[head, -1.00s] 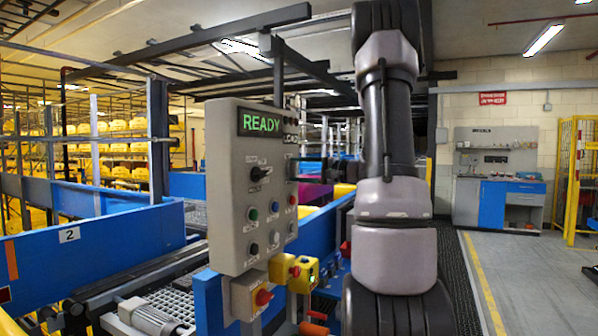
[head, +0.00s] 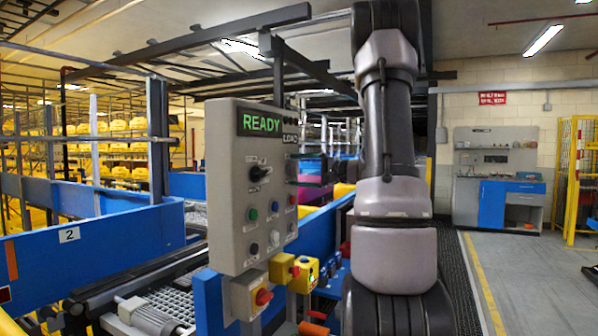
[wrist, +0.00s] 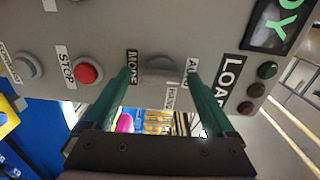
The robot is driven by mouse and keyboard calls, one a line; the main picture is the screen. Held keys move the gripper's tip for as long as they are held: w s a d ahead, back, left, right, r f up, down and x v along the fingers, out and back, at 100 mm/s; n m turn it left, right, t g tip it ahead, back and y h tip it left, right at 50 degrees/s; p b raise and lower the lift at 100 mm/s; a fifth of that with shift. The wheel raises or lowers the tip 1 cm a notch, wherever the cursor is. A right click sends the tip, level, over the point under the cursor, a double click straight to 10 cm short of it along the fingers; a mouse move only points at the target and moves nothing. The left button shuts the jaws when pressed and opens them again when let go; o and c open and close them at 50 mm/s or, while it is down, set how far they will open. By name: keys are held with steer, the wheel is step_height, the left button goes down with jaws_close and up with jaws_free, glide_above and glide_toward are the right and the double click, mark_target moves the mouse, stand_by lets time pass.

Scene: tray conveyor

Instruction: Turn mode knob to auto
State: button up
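The mode knob (wrist: 160,68) is a grey knob on the grey control panel (wrist: 215,50), in the middle of the wrist view. A MODE label is left of it, AUTO and HAND labels right of it. My gripper (wrist: 161,82) is open, with one green finger on each side of the knob. The fingers look apart from it, though contact is hard to judge. I cannot tell exactly where the knob points. In the head view the panel (head: 225,190) stands left of my arm; the mode knob and fingertips are not clear there.
A red STOP button (wrist: 88,73) and a grey button (wrist: 27,66) lie left of the fingers. Small lamps (wrist: 267,70) and the READY display (head: 261,123) share the panel. Another black knob (head: 260,172) is on it. Yellow emergency-stop boxes (head: 303,274) hang below.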

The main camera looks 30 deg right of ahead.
steer(key=v, duration=1)
steer(key=shift+s+d, duration=0.25)
steer(key=shift+s, duration=0.1)
steer(key=s+a+n+g, duration=0.2)
steer(key=s+a+g, duration=0.15)
steer(key=a, duration=0.45)
steer(key=s+a+n+g, duration=0.15)
steer(key=a+g, duration=0.25)
steer(key=a, duration=0.4)
steer(key=s+a+f+n+h, duration=0.1)
steer(key=s+a+h, duration=0.2)
steer(key=s, duration=0.3)
steer(key=s+a+n+h, duration=0.1)
steer(key=s+a+h, duration=0.2)
steer(key=s+h, duration=0.3)
steer(key=shift+s+f+n, duration=0.35)
steer(key=shift+s, duration=0.4)
